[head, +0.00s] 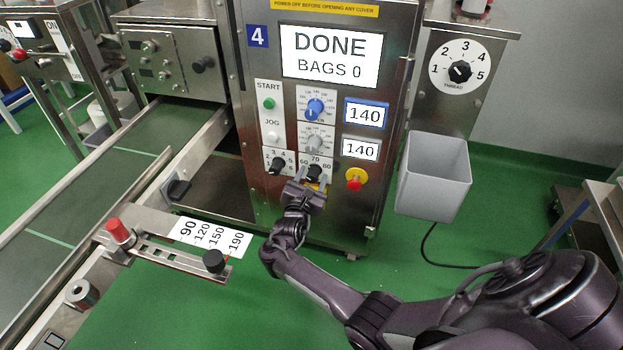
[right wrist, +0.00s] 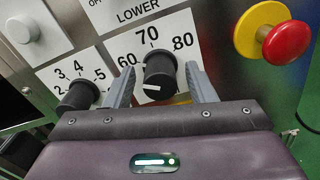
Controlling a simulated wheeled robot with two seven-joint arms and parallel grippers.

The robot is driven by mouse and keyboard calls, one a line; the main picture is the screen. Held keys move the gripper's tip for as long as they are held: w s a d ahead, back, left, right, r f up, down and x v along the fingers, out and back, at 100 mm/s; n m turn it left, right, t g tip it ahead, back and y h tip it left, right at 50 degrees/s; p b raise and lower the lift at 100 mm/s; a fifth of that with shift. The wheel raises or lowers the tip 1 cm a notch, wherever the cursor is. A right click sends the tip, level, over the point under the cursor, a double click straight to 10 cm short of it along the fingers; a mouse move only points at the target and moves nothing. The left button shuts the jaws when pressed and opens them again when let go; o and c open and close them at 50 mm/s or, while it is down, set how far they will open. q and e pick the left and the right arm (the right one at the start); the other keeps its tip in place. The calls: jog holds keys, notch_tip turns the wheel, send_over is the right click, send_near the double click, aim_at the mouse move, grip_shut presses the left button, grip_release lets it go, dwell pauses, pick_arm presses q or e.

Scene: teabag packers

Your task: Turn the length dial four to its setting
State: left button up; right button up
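The machine panel marked 4 has a blue dial (head: 315,109) beside a blue-framed display (head: 366,114) reading 140. Below it is a grey dial (head: 315,142) beside a white display (head: 360,149) also reading 140. I cannot read a length label on either. My right gripper (head: 313,179) is at the lower black knob (head: 313,171) with the 60, 70, 80 scale. In the right wrist view, its open fingers (right wrist: 161,86) stand either side of this knob (right wrist: 160,78), with gaps between. The knob's white pointer mark faces lower left. My left gripper is not in view.
A smaller black knob (head: 277,166) sits just left of the gripped area, and a red stop button (head: 355,179) on yellow is to the right. The screen (head: 331,56) reads DONE, BAGS 0. A grey bin (head: 434,176) hangs right; a conveyor (head: 75,190) runs left.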

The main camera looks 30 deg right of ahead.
jog(key=c, duration=0.9)
